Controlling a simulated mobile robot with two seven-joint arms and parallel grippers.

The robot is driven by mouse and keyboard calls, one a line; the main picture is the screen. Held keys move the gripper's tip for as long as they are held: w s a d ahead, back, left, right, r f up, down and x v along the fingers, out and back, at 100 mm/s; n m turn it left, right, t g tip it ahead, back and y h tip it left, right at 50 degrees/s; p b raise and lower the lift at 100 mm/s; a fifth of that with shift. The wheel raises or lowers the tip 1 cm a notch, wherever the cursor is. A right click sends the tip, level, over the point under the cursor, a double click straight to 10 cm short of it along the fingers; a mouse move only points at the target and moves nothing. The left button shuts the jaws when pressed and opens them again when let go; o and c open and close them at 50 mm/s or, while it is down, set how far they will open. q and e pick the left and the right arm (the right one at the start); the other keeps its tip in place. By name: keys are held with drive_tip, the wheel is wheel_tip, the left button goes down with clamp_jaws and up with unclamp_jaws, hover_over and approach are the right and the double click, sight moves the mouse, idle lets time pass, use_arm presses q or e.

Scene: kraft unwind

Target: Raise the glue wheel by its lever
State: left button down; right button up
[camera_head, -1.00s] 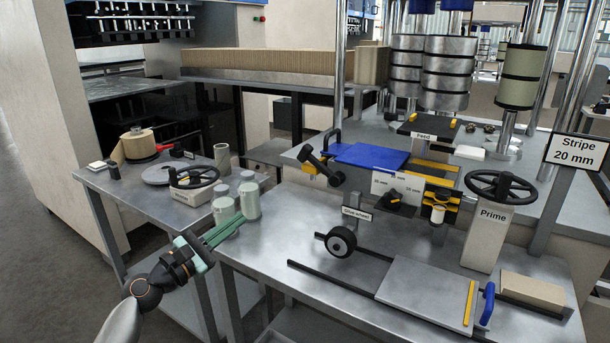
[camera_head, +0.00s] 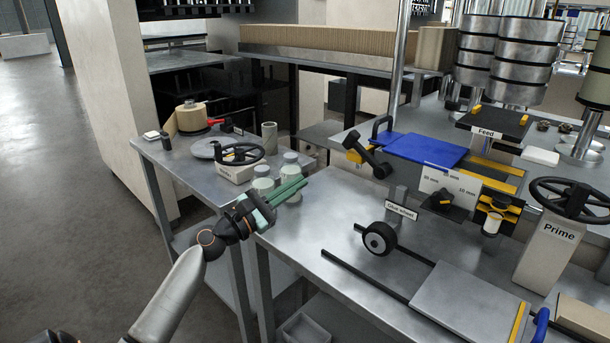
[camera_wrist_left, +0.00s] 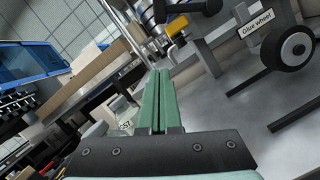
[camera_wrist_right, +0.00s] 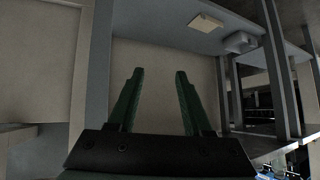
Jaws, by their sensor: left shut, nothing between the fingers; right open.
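The glue wheel is a black wheel with a pale hub (camera_head: 379,238), low over the steel bench beside a post labelled "Glue wheel" (camera_head: 401,211). It also shows in the left wrist view (camera_wrist_left: 290,48). A black lever with a thick end (camera_head: 368,156) slants beside a yellow block, behind the label; I cannot tell whether it belongs to the wheel. My left gripper (camera_head: 304,183) is shut and empty, left of the wheel and apart from it and the lever. Its green fingers (camera_wrist_left: 160,72) meet in the left wrist view. My right gripper (camera_wrist_right: 156,75) is open and empty, facing a beige panel.
Glass jars (camera_head: 263,180) stand just behind my left gripper on a side table (camera_head: 185,160) with a small handwheel (camera_head: 240,154). A blue plate (camera_head: 428,149), a grey sliding plate (camera_head: 465,300) and the Prime handwheel (camera_head: 570,200) are to the right. Bench between gripper and wheel is clear.

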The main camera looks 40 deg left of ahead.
sight(365, 150)
use_arm(q)
drive_tip(key=w+d+r+p, duration=0.3)
drive_tip(key=w+r, duration=0.2)
drive_tip(key=w, duration=0.3)
drive_tip(key=shift+d+r+p, duration=0.15)
drive_tip(key=shift+d+p, duration=0.2)
drive_tip(key=shift+p, duration=0.05)
use_arm(e)
drive_tip(key=shift+s+d+r+h, duration=0.15)
drive_tip(key=shift+s+d+r, duration=0.1)
drive_tip(key=shift+d+r, duration=0.25)
drive_tip(key=shift+s+d+r+h, duration=0.2)
drive_tip(key=shift+d+r, duration=0.2)
drive_tip(key=shift+d, duration=0.2)
use_arm(q)
drive_tip(key=shift+r, duration=0.1)
use_arm(e)
drive_tip(key=shift+r, duration=0.1)
use_arm(q)
drive_tip(key=shift+r+m, duration=0.25)
drive_tip(key=shift+m, duration=0.25)
use_arm(e)
drive_tip(key=shift+r, duration=0.2)
use_arm(q)
drive_tip(key=shift+r+p, duration=0.1)
drive_tip(key=shift+p, duration=0.2)
use_arm(e)
drive_tip(key=shift+m, duration=0.3)
